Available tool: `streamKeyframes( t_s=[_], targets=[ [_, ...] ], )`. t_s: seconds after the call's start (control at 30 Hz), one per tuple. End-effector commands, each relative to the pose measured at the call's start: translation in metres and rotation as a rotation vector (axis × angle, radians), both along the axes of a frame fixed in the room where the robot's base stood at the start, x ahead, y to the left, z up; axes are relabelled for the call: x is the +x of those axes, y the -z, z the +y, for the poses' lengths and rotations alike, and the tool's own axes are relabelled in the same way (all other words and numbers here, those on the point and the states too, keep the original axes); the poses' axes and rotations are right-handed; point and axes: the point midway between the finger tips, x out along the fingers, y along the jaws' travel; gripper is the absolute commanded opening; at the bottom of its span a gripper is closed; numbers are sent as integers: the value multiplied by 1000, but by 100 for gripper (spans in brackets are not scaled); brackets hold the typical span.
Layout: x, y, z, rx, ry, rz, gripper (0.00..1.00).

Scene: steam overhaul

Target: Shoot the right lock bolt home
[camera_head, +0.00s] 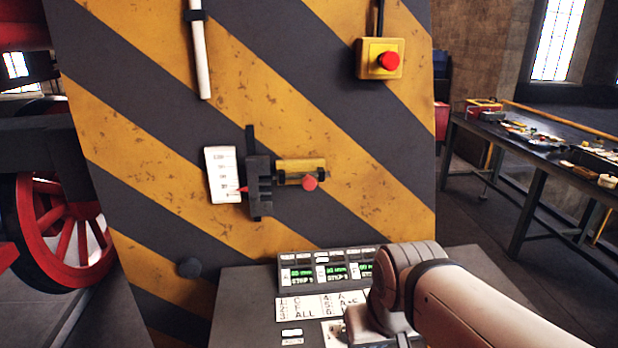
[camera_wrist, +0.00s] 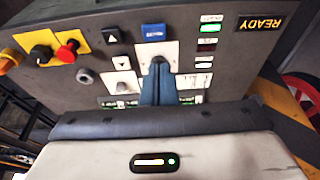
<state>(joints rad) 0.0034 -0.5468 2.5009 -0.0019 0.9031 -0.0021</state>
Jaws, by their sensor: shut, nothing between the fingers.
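The lock bolt with a red knob (camera_head: 309,183) sits on a yellow mount (camera_head: 301,165) on the striped panel. A dark upright bracket (camera_head: 259,188) stands just left of it. A white scale plate (camera_head: 221,175) with a red pointer is left of the bracket. I cannot tell how far the bolt reaches into the bracket. My gripper (camera_wrist: 158,66) is shut and empty, its blue fingers over a white plate on the console, below a blue button (camera_wrist: 153,32). I cannot tell whether the tips touch the plate. In the head view my arm hides the fingertips, well below and right of the bolt.
The console (camera_head: 245,285) with lit green displays juts out below the bolt. A red emergency button (camera_head: 389,61) is up right, and a white bar (camera_head: 200,60) is up left. A workbench (camera_head: 545,150) with tools stands right, a red wheel (camera_head: 60,235) left. Space before the bolt looks clear.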

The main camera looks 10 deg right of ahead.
Motion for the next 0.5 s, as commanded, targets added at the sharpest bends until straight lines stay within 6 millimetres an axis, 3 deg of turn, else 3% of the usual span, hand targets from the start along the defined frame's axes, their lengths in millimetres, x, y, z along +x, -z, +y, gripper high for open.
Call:
streamKeyframes(
  t_s=[0.17, 0.27, 0.37, 0.5],
  targets=[
    [11, -4, 7, 49, 20, 9, 0],
    [38, -14, 21, 156, 59, 19, 0],
    [83, -30, 28, 326, 115, 6, 0],
    [168, -62, 20, 596, 193, -79, 0]
  ],
)
